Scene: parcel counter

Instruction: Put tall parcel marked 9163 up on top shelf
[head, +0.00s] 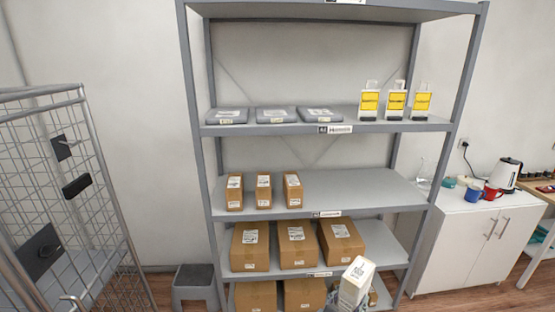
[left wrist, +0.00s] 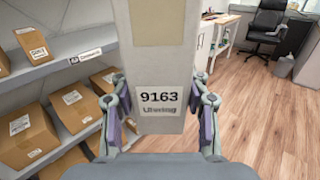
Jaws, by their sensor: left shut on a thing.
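The tall parcel is a pale, upright box marked 9163 (left wrist: 160,55) in the left wrist view, with more print under the number. It also shows at the bottom of the head view (head: 356,279), tilted in the picture, in front of the lower shelves. My left gripper (left wrist: 160,108) is shut on it, one finger on each side. The top shelf (head: 330,13) runs along the upper edge of the head view. Its upper surface is out of sight. My right gripper is in neither view.
The grey rack holds grey packets (head: 276,115) and yellow-labelled bags (head: 396,101), then small brown boxes (head: 263,191) and larger brown boxes (head: 297,247) below. A mesh cage (head: 103,165) stands left, a step stool (head: 194,284) beside the rack, a white cabinet (head: 465,243) right.

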